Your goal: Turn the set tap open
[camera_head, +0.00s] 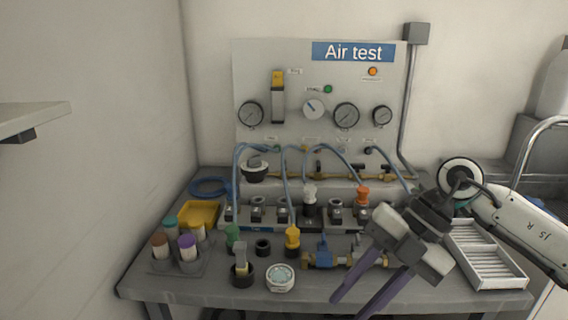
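My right gripper (350,306) reaches in from the right over the front of the bench. Its two dark fingers are apart, with nothing visible between them. A brass valve assembly with a blue handle (324,251) lies on the bench, left of the gripper and partly hidden behind it. A brass pipe (343,173) with small black-handled taps (319,168) runs along the lower part of the Air test panel, beyond the gripper. The labels are too small to read, so I cannot tell which tap is the set tap. My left gripper is not in view.
The Air test panel (290,85) carries gauges and blue hoses. A dark block with several fittings (283,212) stands before it. A tube rack (178,263), yellow tray (200,212), round jar (280,278) and a white slatted tray (486,256) crowd the bench (200,287).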

